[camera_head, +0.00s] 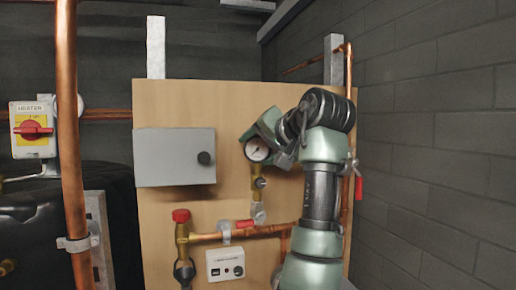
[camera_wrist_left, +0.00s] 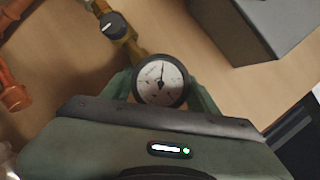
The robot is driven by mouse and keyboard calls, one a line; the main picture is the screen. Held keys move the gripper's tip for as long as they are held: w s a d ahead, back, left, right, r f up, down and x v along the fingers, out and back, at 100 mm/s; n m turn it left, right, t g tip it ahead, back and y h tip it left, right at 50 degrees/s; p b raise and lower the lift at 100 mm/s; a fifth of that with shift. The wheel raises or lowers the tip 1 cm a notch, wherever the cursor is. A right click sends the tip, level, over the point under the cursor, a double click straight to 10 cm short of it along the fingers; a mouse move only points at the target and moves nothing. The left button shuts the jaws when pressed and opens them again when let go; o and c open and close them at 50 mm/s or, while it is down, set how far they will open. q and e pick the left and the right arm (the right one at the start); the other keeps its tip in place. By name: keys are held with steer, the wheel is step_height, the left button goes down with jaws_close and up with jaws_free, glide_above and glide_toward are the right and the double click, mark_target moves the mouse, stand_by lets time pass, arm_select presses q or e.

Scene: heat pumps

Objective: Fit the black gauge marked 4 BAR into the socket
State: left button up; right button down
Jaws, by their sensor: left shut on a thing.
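The round black gauge (camera_head: 257,150) has a white dial and shows in front of the wooden board. My left gripper (camera_head: 262,138) is shut on it; in the left wrist view the green fingers stand on both sides of the gauge (camera_wrist_left: 161,82). The lettering on the dial is too small to read. A brass fitting (camera_head: 257,180) with a small dark knob stands just below the gauge, and it also shows in the left wrist view (camera_wrist_left: 134,46). The gauge's stem is hidden, so I cannot tell whether it sits in the socket. My right gripper is not in view.
A grey box (camera_head: 174,157) with a black knob is mounted left of the gauge. A red-capped brass valve (camera_head: 181,216), a red-handled copper pipe (camera_head: 262,230) and a white control box (camera_head: 225,265) sit below. A vertical copper pipe (camera_head: 67,130) stands at the left. A block wall (camera_head: 440,130) bounds the right.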

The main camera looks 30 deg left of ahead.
arm_select(q)
steer(key=shift+f+b, duration=0.3)
steer(key=shift+f, duration=0.3)
stand_by(0.5)
steer(key=o, duration=1.9)
steer(key=shift+c, duration=0.2)
steer(key=v, duration=0.8)
steer(key=shift+s+d+p, duration=0.2)
steer(key=shift+d+p, duration=0.1)
steer(key=shift+p, duration=0.1)
